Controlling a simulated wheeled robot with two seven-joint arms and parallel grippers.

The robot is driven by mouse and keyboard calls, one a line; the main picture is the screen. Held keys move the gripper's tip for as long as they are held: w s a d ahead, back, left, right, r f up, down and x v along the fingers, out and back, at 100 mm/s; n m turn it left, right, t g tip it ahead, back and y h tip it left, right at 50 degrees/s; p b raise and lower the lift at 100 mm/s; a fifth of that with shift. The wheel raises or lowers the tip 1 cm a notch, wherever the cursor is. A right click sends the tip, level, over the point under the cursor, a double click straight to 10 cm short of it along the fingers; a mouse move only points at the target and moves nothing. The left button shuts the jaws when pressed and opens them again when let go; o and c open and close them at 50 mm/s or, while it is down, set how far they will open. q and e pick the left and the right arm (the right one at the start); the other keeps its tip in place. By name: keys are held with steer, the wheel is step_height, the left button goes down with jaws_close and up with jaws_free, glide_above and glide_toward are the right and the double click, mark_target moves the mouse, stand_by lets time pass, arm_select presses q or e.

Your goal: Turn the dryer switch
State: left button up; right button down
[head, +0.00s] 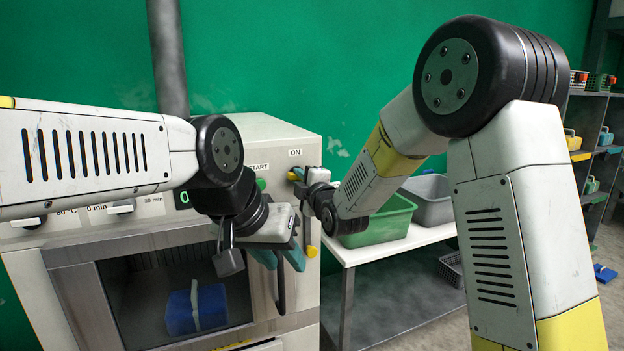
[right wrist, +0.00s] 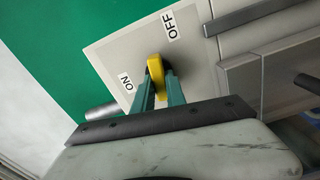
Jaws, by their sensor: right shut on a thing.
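The dryer (head: 250,130) stands on the left with its ON label facing me. Its yellow switch (right wrist: 156,72) shows in the right wrist view on a pale panel, between the ON label (right wrist: 127,82) and the OFF label (right wrist: 169,25). My right gripper (right wrist: 160,85) is shut on the switch with its teal fingers. In the head view the right gripper (head: 298,178) is at the panel below ON and mostly hides the switch. My left gripper (head: 280,260) is lower, in front of the dryer by a dark upright handle (head: 281,292); its fingers are apart and appear empty.
A blue bundle (head: 210,308) with a pale strap shows behind the dryer's door window. A white table (head: 415,238) to the right carries a green bin (head: 385,225) and a grey bin (head: 432,200). Shelves (head: 590,130) stand at the far right.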

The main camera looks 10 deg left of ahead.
steer(key=shift+n, duration=0.8)
steer(key=shift+f, duration=0.1)
steer(key=c, duration=1.4)
jaws_free()
steer(key=shift+o, duration=0.2)
steer(key=v, duration=0.8)
steer(key=shift+w, duration=0.1)
